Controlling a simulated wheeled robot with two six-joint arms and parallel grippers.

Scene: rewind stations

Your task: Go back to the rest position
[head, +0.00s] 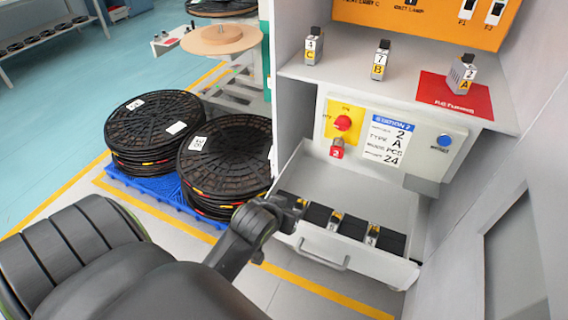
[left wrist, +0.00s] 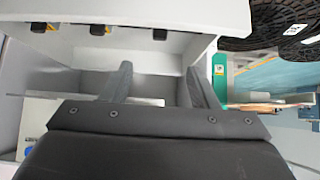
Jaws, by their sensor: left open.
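My left arm enters the head view from the lower left. My left gripper (head: 291,203) is over the left end of the open drawer (head: 385,268), by its front wall. In the left wrist view the two fingers (left wrist: 158,80) stand apart with nothing between them, so it is open and empty. The drawer also shows in the left wrist view (left wrist: 150,58), with several dark pieces at its edge. My right gripper is not in view.
The station's control panel (head: 425,137) and a shelf with tagged blocks (head: 381,60) stand above the drawer. One block (head: 462,74) stands on a red mat (head: 440,97). Black reels (head: 152,125) are stacked on a blue pallet (head: 140,187) to the left. Floor is clear at far left.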

